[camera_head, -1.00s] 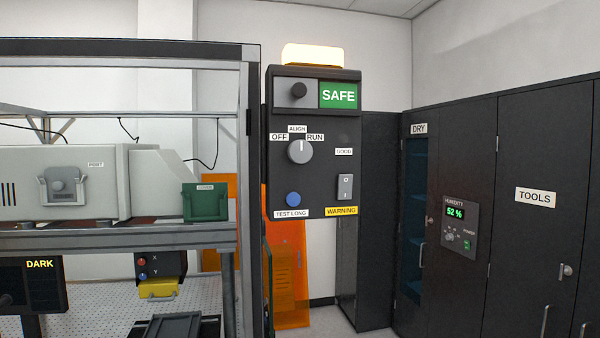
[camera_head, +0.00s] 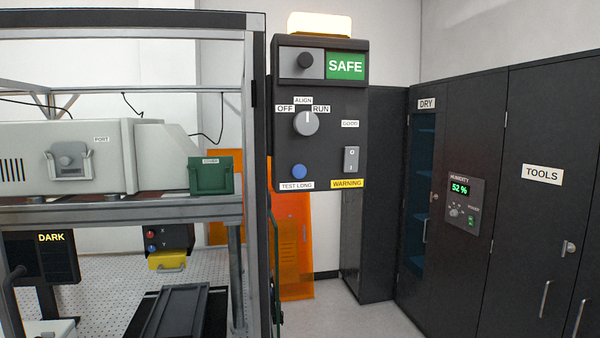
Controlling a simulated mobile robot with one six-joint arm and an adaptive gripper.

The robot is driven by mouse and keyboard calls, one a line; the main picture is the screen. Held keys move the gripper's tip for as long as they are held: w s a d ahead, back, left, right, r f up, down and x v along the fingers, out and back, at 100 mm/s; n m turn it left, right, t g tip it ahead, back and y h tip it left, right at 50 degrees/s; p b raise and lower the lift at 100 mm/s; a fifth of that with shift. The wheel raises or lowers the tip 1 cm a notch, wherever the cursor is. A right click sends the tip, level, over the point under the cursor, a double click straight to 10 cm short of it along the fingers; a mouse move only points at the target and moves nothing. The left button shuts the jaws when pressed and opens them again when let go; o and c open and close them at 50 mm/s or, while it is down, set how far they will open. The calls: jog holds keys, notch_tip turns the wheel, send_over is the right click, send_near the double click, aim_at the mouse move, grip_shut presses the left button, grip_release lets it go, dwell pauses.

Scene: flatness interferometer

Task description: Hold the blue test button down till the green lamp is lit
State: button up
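The blue test button (camera_head: 299,172) sits low on the dark control panel (camera_head: 329,130), above a label reading TEST LONG. A GOOD label (camera_head: 350,124) is on the panel's right side; I see no green lamp lit beside it. A green SAFE sign (camera_head: 345,66) shows at the top of the panel, under a glowing pale-orange lamp (camera_head: 319,24). The rotary knob (camera_head: 306,123) has OFF, ALIGN and RUN labels around it, its mark pointing up. My gripper is not in view, and nothing touches the button.
A framed bench with a grey instrument (camera_head: 70,155) and a dark tray (camera_head: 180,312) stands at left. A rocker switch (camera_head: 351,160) sits right of the button above a WARNING label. Dark cabinets (camera_head: 540,215) line the right. Floor shows before the panel.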

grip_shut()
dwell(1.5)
